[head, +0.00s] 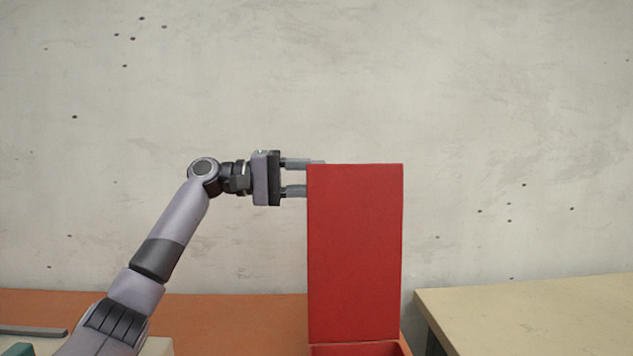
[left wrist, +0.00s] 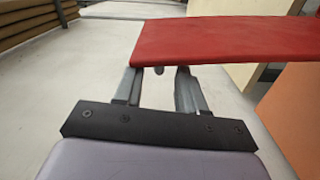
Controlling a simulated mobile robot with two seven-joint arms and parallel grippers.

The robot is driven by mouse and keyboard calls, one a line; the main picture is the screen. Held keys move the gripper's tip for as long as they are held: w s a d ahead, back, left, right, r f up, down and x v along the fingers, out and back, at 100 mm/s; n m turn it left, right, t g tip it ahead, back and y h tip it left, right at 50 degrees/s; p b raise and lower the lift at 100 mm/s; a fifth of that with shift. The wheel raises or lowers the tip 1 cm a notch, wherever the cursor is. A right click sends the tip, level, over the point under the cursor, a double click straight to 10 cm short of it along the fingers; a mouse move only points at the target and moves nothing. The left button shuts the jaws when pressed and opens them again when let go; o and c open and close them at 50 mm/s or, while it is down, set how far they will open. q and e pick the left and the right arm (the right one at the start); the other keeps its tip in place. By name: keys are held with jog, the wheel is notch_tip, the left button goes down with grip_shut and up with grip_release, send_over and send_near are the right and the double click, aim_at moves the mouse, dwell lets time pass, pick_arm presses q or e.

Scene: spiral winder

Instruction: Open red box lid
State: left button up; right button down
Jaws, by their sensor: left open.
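The red box lid (head: 355,250) stands upright as a tall red panel in the middle of the head view. The top of the red box (head: 355,349) shows just below it, at the bottom edge; the rest of the box is out of frame. My left gripper (head: 305,177) points right at the lid's upper left edge. Its fingers are apart, one above the other, and the tips are partly hidden behind the lid. In the left wrist view the lid (left wrist: 235,40) crosses beyond the open fingers (left wrist: 158,80). I cannot tell whether they touch it. My right gripper is not in view.
An orange surface (head: 235,318) lies low behind the box. A beige tabletop (head: 545,310) stands at the right, close to the box. A grey bar (head: 32,331) lies at the lower left. A bare wall is behind; the space above the lid is clear.

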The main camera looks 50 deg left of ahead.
pick_arm(q)
jog(key=b+v, duration=0.3)
jog(key=v, duration=0.4)
dwell(0.5)
dwell(0.7)
